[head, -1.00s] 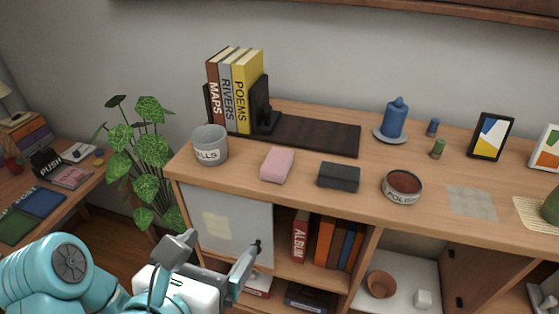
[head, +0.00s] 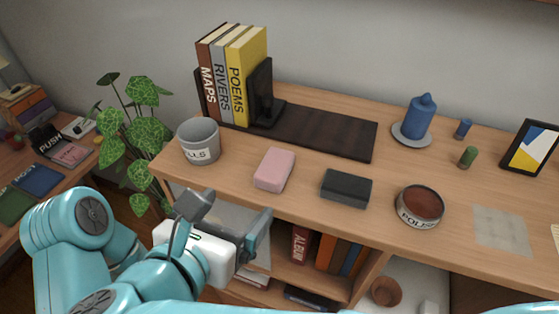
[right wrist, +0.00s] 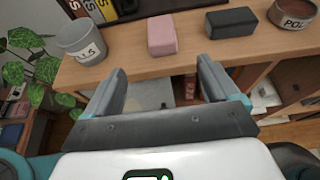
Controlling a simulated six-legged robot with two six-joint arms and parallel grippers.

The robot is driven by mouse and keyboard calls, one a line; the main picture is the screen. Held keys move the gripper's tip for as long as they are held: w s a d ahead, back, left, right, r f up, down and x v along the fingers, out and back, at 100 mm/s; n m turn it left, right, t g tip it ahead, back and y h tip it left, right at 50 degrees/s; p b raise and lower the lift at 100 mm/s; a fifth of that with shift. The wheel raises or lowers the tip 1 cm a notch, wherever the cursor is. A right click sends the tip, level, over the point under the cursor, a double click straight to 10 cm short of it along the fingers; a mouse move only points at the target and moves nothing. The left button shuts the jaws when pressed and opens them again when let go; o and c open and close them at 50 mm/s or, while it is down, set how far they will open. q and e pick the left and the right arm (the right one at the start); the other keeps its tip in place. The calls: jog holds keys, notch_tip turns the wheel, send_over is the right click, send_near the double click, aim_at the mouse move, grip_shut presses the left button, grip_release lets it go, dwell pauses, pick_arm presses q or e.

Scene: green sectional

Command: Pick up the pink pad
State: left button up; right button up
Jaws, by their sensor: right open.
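The pink pad (head: 275,169) is a small rounded block lying on the wooden sideboard top near its front edge. It also shows in the right wrist view (right wrist: 162,35), beyond the fingers and roughly centred between them. My right gripper (head: 229,212) is open and empty, in front of the sideboard, lower left of the pad and apart from it. In the right wrist view its two fingers (right wrist: 163,72) are spread wide with nothing between them. My left gripper does not show.
A dark block (head: 346,188) lies right of the pad, and a grey labelled cup (head: 199,141) stands to its left. A polish tin (head: 420,207) is farther right. Books with a dark bookend (head: 262,93) stand behind on a dark board (head: 330,132). A plant (head: 132,140) is at left.

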jog(key=b, duration=0.5)
send_near(272, 169)
jog(key=x, duration=0.4)
jog(key=shift+w+f, duration=0.1)
jog(key=shift+f, duration=0.45)
jog(key=shift+w, duration=0.25)
jog(key=b+x, duration=0.1)
jog(key=x, duration=0.1)
jog(key=b+x, duration=0.1)
jog(key=x, duration=0.2)
jog(key=shift+w+d+r, duration=0.15)
jog(key=shift+d, duration=0.15)
jog(key=shift+a+r, duration=0.1)
jog(key=shift+a, duration=0.1)
jog(key=shift+d, duration=0.15)
jog(key=c, duration=0.9)
jog(key=shift+c, duration=1.2)
jog(key=shift+r, duration=0.1)
